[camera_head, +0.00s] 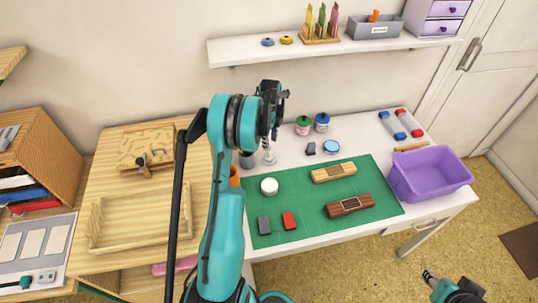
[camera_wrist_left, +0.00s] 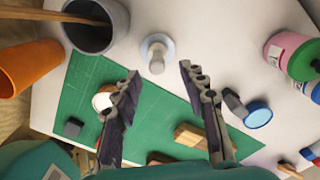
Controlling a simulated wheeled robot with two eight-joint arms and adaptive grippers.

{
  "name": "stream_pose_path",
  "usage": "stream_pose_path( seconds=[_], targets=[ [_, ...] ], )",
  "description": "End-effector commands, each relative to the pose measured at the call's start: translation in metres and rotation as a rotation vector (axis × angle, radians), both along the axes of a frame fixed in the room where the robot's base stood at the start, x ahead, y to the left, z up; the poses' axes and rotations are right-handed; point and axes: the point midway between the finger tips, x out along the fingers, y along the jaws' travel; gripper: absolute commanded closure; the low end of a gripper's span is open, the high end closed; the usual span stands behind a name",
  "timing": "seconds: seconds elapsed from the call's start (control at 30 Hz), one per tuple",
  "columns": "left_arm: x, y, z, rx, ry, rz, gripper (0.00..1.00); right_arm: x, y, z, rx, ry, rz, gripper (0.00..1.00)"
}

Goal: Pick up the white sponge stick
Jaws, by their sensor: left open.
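A pale upright stick with a round, light base, which looks like the white sponge stick (camera_wrist_left: 157,55), stands on the white table at the back edge of the green mat. In the head view it (camera_head: 269,158) shows just below my left gripper (camera_head: 271,110). In the left wrist view my left gripper (camera_wrist_left: 160,72) is open and empty, its fingers spread wide. The stick lies beyond the fingertips, in line with the gap between them, and appears untouched. Part of my right arm (camera_head: 452,288) shows at the lower right; its jaw state is unclear.
The green mat (camera_head: 310,223) bears a white round item (camera_head: 269,187), dark and red pads, and two wooden blocks. A grey cup (camera_wrist_left: 92,28) and orange cup (camera_wrist_left: 30,68) stand close left of the stick. A purple bin (camera_head: 430,178) stands right.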

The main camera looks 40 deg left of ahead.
Motion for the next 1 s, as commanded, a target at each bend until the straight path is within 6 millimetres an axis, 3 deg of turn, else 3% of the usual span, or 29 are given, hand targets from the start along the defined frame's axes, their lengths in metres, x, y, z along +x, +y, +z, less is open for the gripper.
stream_pose_path(
  seconds=[0.5, 0.77, 0.93, 1.0],
  targets=[
    [-0.004, 0.002, -0.067, 0.0, -0.001, 0.0, 0.58, 0.0, 0.0, -0.026, 0.0, 0.0, 0.0, 0.6],
    [-0.004, 0.002, -0.071, 0.0, -0.001, 0.0, 0.58, 0.0, 0.0, -0.026, 0.0, 0.0, 0.0, 0.6],
    [-0.004, 0.002, -0.071, 0.0, -0.001, 0.0, 0.97, 0.0, 0.0, -0.026, 0.0, 0.0, 0.0, 0.6],
    [-0.004, 0.002, -0.071, 0.0, -0.001, 0.0, 1.0, 0.0, 0.0, -0.026, 0.0, 0.0, 0.0, 0.6]
  ],
)
